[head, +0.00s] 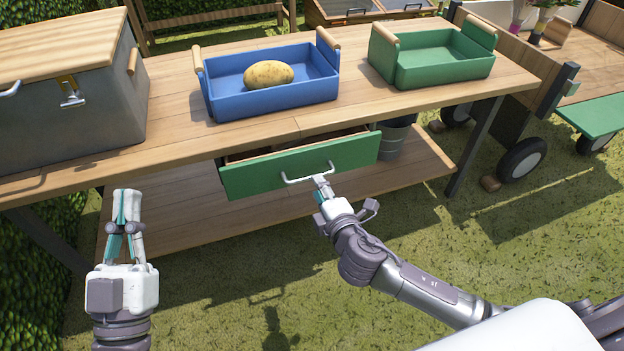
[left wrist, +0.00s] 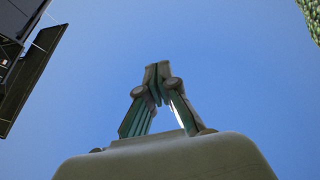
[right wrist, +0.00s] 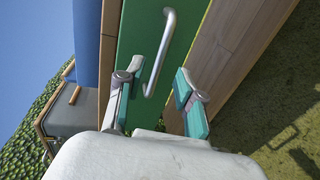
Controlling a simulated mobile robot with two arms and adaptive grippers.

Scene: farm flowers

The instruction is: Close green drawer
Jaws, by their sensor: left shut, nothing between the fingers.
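The green drawer (head: 245,176) hangs under the wooden table and stands partly open, with a dark gap behind its front. Its pale bar handle (head: 299,179) is on the front face. My right gripper (head: 322,186) is at the right end of the handle. In the right wrist view its fingers (right wrist: 154,84) are spread, with the handle (right wrist: 167,45) ahead and partly between them; I cannot tell whether they touch it. My left gripper (head: 127,206) is shut and empty, left of the drawer and apart from it. In the left wrist view its fingertips (left wrist: 158,72) meet.
On the table (head: 420,103) stand a blue crate (head: 280,97) with a potato (head: 268,74), a green crate (head: 440,70) and a grey box (head: 70,115) with a wooden lid. A bucket (head: 393,140) is on the lower shelf (head: 190,215). Grass lies in front.

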